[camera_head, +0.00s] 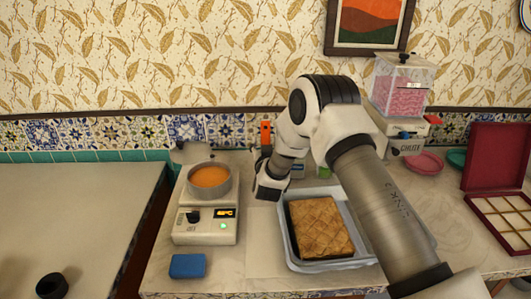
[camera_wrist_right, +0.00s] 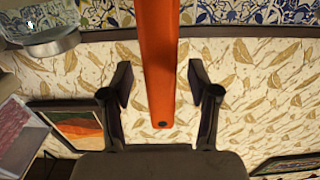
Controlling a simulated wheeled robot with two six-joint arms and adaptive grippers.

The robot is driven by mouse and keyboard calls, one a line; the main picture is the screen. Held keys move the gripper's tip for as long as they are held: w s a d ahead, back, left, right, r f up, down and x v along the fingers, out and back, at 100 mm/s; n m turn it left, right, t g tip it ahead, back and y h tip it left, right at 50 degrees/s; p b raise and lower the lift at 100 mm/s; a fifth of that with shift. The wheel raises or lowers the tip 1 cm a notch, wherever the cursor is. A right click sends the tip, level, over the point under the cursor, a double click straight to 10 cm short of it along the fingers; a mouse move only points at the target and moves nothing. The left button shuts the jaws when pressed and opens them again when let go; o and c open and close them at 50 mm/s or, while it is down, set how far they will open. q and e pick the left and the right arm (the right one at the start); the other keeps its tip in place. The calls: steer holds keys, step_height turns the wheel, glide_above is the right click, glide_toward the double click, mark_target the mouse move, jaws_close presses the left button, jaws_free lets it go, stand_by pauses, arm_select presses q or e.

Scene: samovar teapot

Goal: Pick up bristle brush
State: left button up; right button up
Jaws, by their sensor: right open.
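The bristle brush's orange handle (camera_head: 265,133) stands upright near the back wall in the head view, just beyond my right gripper (camera_head: 261,168). Its bristle end is hidden in both views. In the right wrist view the orange handle (camera_wrist_right: 158,60) runs down from the top edge, with a small dark hole near its end. My right gripper (camera_wrist_right: 159,88) is open there, one finger on each side of the handle. Gaps show between the handle and both fingers. My left gripper cannot be made out.
A pan of orange liquid (camera_head: 210,178) sits on a hot plate (camera_head: 206,224) left of my right gripper. A blue block (camera_head: 187,265) lies in front. A tray (camera_head: 290,252) with brown pastry is under my forearm. A pink-filled dispenser (camera_head: 402,95) stands at right.

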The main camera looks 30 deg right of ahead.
steer(key=shift+w+d+f, duration=0.1)
steer(key=shift+w+d, duration=0.15)
steer(key=shift+w, duration=0.1)
steer(key=shift+s+a+r, duration=0.2)
steer(key=shift+r, duration=0.05)
steer(key=shift+c, duration=0.3)
steer(key=c, duration=0.5)
jaws_close()
steer(key=shift+r, duration=0.1)
steer(key=shift+r, duration=0.3)
step_height(320, 180, up, 17)
steer(key=b, duration=0.1)
steer(key=shift+b, duration=0.3)
